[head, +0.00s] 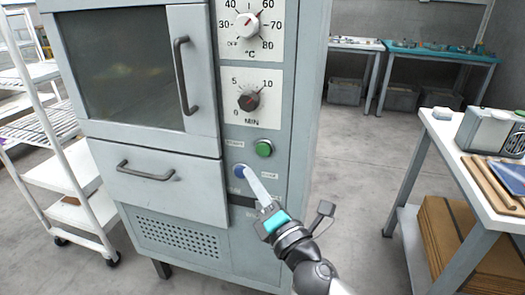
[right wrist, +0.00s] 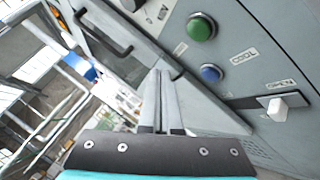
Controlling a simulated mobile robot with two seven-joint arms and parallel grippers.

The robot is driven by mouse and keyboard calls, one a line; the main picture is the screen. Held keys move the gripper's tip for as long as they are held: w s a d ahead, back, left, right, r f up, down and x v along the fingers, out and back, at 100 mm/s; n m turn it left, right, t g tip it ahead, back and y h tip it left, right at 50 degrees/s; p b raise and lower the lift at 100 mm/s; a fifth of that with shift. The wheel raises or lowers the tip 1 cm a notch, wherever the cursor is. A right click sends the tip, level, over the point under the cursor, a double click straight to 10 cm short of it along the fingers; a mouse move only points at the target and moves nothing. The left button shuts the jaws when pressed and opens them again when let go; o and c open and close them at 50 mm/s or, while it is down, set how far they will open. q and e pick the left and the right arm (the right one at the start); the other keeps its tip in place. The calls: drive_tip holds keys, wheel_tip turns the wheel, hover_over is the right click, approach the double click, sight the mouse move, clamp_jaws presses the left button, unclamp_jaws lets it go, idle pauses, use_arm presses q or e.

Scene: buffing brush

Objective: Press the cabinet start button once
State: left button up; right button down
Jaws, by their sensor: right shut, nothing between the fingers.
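The grey cabinet (head: 305,100) stands in front of me with its controls on the right-hand panel. A green round button (head: 264,149) sits below the MIN dial, and a blue round button (head: 239,171) sits lower left of it. The right wrist view shows the green button (right wrist: 202,27) and blue button (right wrist: 212,73) right of the fingertips (right wrist: 161,74), with a gap. My left gripper is out of view.
A temperature dial (head: 247,26) and a MIN dial (head: 248,102) are above the buttons. A white switch (right wrist: 278,108) shows beside the blue button. A door handle (head: 183,75) and drawer handle (head: 146,171) stick out. A workbench (head: 475,200) stands at right; floor between is clear.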

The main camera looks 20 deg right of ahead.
sight(257, 147)
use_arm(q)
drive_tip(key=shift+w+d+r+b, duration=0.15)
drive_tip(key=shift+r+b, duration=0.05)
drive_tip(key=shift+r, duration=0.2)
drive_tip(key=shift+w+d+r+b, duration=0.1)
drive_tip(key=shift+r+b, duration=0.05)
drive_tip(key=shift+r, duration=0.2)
use_arm(e)
drive_tip(key=shift+w+d, duration=0.65)
drive_tip(key=shift+w, duration=0.3)
drive_tip(key=shift+w+d, duration=0.65)
drive_tip(key=shift+w, duration=0.3)
drive_tip(key=shift+w+d, duration=0.65)
drive_tip(key=shift+w, duration=0.3)
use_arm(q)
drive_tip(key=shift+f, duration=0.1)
use_arm(e)
drive_tip(key=shift+w+d, duration=0.2)
drive_tip(key=shift+w, duration=0.15)
drive_tip(key=shift+w+d, duration=0.3)
drive_tip(key=shift+w, duration=0.1)
drive_tip(key=shift+s, duration=0.15)
drive_tip(key=shift+s+a, duration=0.5)
drive_tip(key=shift+s, duration=0.15)
